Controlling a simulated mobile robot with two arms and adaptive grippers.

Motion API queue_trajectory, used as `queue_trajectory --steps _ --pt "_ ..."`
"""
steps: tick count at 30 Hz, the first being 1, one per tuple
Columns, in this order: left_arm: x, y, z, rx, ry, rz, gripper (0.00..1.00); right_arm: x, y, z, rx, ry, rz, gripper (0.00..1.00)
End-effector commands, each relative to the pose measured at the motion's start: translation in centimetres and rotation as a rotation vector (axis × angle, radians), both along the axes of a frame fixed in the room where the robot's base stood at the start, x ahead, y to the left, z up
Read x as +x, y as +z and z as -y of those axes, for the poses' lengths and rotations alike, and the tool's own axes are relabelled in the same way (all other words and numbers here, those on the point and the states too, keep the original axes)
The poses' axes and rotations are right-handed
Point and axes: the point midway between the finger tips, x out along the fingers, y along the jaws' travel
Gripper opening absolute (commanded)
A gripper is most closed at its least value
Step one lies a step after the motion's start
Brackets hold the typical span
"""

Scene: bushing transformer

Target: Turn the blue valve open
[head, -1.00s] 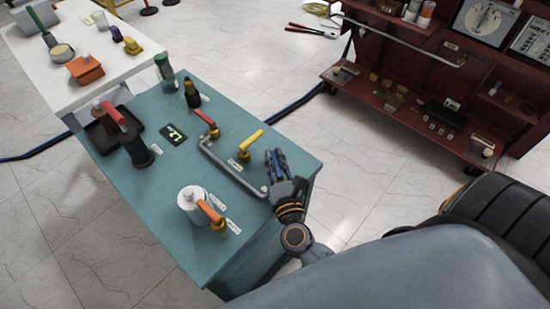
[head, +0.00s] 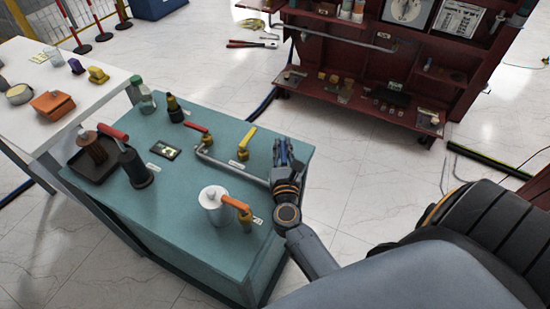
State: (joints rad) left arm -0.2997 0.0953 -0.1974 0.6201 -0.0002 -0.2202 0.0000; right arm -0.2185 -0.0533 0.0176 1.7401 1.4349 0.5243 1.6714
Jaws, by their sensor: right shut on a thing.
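The blue valve (head: 284,150) is at the right edge of the teal bench, by the right end of the grey pipe (head: 235,170). Only part of its blue handle shows between my right gripper's fingers. My right gripper (head: 282,149) is shut on this handle, with its arm coming up from the lower right. The fingers hide the valve's body, and I cannot tell how far the handle is turned. My left gripper is not in view.
The teal bench (head: 190,235) also bears a yellow-handled valve (head: 246,140), a red-handled valve (head: 200,131), an orange-handled valve (head: 238,205), a white canister (head: 213,203) and a dark tray (head: 88,172). A red shelf unit (head: 345,100) stands behind. Floor between them is clear.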

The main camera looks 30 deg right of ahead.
Motion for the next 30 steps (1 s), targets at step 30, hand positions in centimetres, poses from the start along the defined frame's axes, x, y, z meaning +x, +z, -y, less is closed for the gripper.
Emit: queue_trajectory --steps 30 --pt "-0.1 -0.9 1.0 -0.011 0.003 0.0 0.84 0.0 0.3 0.3 -0.002 -0.109 0.005 0.38"
